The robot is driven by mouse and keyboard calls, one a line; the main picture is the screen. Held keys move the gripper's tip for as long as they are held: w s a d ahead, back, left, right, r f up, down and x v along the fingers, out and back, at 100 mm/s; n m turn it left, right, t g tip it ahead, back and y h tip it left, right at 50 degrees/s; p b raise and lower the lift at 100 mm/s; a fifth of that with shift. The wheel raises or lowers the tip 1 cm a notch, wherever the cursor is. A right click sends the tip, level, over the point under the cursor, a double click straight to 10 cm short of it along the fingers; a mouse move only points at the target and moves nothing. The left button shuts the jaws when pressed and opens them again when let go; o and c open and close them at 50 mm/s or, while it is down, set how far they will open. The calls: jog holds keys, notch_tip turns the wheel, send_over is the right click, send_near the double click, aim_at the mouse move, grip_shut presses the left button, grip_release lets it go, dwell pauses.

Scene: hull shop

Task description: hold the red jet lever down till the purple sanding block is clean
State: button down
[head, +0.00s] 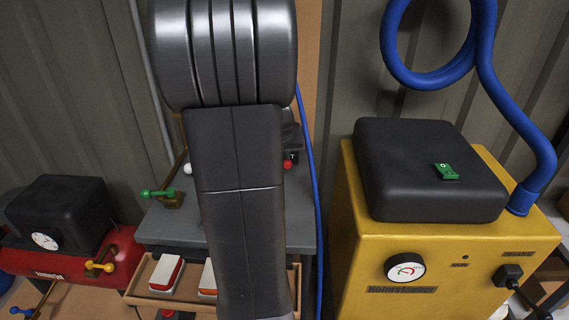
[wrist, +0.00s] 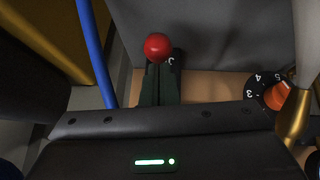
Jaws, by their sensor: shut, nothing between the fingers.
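The red ball knob of the jet lever (head: 288,164) shows just right of my arm in the head view. In the wrist view the red knob (wrist: 158,46) is at the tips of my gripper (wrist: 159,72). My gripper's dark fingers are shut with nothing between them. I cannot tell whether the tips touch the knob. My gripper is hidden behind my arm in the head view. The purple sanding block is not visible in either view.
A green lever (head: 158,193) and white knob (head: 187,168) are left of my arm. A yellow machine (head: 365,275) stands right. An orange dial (wrist: 276,96) shows in the wrist view.

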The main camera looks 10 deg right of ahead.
jog(key=shift+s+f+b, duration=0.2)
jog(key=shift+f+b, duration=0.4)
jog(key=shift+b, duration=0.05)
jog(key=shift+s+f+b, duration=0.2)
jog(key=shift+f+b, duration=0.2)
jog(key=shift+f, duration=0.05)
dwell(1.6)
jog(key=shift+r, duration=0.1)
dwell(1.4)
jog(key=r+p, duration=0.2)
jog(key=r, duration=0.1)
jog(key=r+p, duration=0.1)
jog(key=shift+w+a+r, duration=0.2)
jog(key=shift+w+r, duration=0.05)
jog(key=shift+r, duration=0.05)
jog(key=s+v, duration=0.1)
jog(key=v, duration=0.8)
jog(key=shift+a+p, duration=0.3)
jog(key=shift+p, duration=0.1)
jog(key=shift+s, duration=0.15)
jog(key=w+d+f+g+p, duration=0.1)
jog(key=w+g+p, duration=0.1)
jog(key=w+p, duration=0.3)
jog(key=w+d+f+g+p, duration=0.2)
jog(key=w+p, duration=0.3)
jog(key=p, duration=0.8)
jog(key=shift+y, duration=0.4)
